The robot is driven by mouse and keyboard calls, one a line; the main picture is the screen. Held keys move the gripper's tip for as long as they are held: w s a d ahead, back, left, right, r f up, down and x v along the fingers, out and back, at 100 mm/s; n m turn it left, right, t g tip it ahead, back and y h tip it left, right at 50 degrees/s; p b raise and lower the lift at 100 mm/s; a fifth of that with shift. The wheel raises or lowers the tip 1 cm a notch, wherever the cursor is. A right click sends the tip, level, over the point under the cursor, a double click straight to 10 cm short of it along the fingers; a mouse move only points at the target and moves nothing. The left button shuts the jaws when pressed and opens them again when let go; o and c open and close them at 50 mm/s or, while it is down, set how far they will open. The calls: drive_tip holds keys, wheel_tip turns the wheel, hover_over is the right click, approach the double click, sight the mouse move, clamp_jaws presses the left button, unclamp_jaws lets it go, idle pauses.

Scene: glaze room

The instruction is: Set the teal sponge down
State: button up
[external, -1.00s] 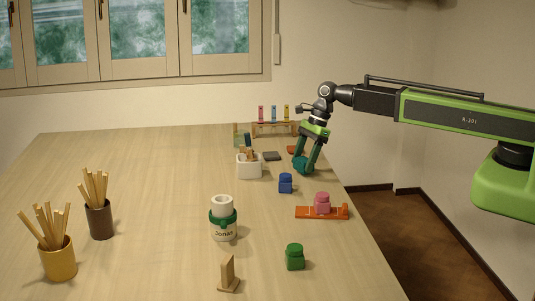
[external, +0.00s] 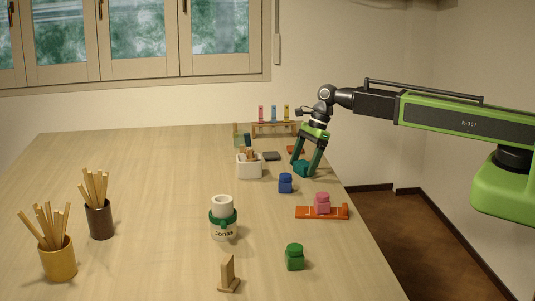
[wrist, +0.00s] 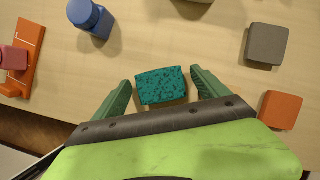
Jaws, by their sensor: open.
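The teal sponge (wrist: 162,86) is a speckled block lying on the table between my gripper's fingers in the wrist view. It also shows small in the external view (external: 301,168), low between the fingertips. My gripper (wrist: 163,88) is open, with a gap on each side of the sponge. In the external view my gripper (external: 304,170) points down at the table near its right edge. The sponge's near side is close to my gripper's body in the wrist view.
A grey block (wrist: 267,44) and an orange block (wrist: 281,109) lie right of the sponge in the wrist view. A blue jar (wrist: 91,18) stands upper left. An orange holder (external: 313,213) carries a pink jar (external: 322,202). A white container (external: 249,169) stands left of my gripper.

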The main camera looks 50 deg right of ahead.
drive_tip(key=p+v, duration=1.1)
drive_tip(key=v, duration=0.1)
drive_tip(key=s+d+f+n+g+h, duration=0.1)
drive_tip(key=s+d+n+h, duration=0.1)
drive_tip(key=s+d+n, duration=0.4)
drive_tip(key=s+d+n+h, duration=0.2)
drive_tip(key=s+d+n, duration=0.4)
drive_tip(key=n, duration=1)
drive_tip(key=shift+s+d+f+n+g, duration=0.3)
drive_tip(key=shift+d+f+g, duration=0.1)
drive_tip(key=shift+d, duration=0.05)
wheel_tip(320, 180, down, 7)
drive_tip(key=b, duration=0.7)
drive_tip(key=shift+f, duration=0.15)
